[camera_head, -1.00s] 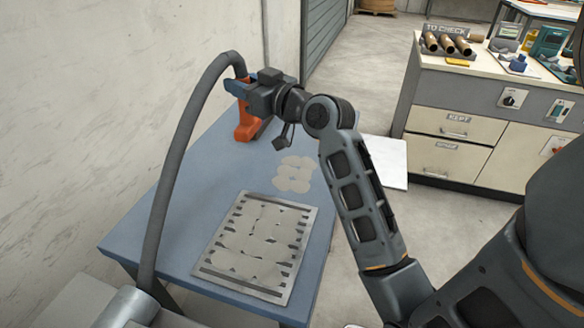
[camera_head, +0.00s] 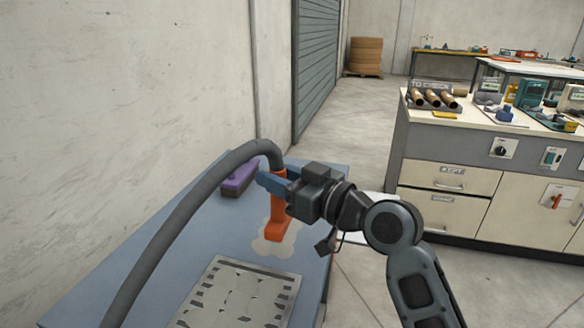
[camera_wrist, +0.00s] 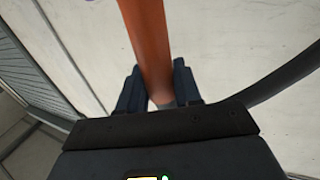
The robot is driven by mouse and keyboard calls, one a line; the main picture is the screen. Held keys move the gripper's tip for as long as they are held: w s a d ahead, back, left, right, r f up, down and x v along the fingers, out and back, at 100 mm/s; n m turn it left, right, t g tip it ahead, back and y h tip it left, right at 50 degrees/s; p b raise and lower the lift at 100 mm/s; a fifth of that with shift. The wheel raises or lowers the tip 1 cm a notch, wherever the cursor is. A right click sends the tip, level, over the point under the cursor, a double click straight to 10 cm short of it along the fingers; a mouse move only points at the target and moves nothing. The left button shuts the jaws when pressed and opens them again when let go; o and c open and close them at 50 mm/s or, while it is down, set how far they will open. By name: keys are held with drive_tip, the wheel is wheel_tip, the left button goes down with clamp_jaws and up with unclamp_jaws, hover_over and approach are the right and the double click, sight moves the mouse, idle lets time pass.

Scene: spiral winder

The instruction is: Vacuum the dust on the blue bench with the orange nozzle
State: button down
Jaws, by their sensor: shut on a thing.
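My gripper (camera_head: 273,184) is shut on the upright orange nozzle (camera_head: 279,213), above the blue bench (camera_head: 185,247). In the wrist view the nozzle (camera_wrist: 147,40) runs up between the two fingers (camera_wrist: 158,88). A grey hose leads from the nozzle's top toward the lower left. The nozzle's foot overlaps a pale dust patch (camera_head: 265,248) behind the slotted metal plate and hides part of it. I cannot tell whether the foot touches the bench. The slotted plate (camera_head: 207,290) lies on the near part of the bench, with pale patches over its slots.
A purple block-like object (camera_head: 239,180) lies at the bench's far left, behind the hose (camera_head: 172,232). A wall borders the bench on the left. A drawer cabinet (camera_head: 436,176) stands to the right across open floor, with brown tubes (camera_head: 432,98) on top.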

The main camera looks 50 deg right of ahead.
sight(280, 201)
drive_tip(key=shift+s+f, duration=0.1)
drive_tip(key=shift+f, duration=0.1)
drive_tip(key=shift+d+f+b, duration=0.15)
drive_tip(key=shift+f+b, duration=1.9)
drive_tip(key=shift+f, duration=0.3)
drive_tip(key=shift+w+d, duration=3.15)
drive_tip(key=shift+w, duration=0.25)
drive_tip(key=shift+s+a+p, duration=1.25)
drive_tip(key=shift+s+a, duration=0.2)
drive_tip(key=shift+a, duration=2.55)
drive_tip(key=shift+r+p, duration=1.9)
drive_tip(key=shift+r, duration=0.65)
drive_tip(key=shift+w, duration=0.1)
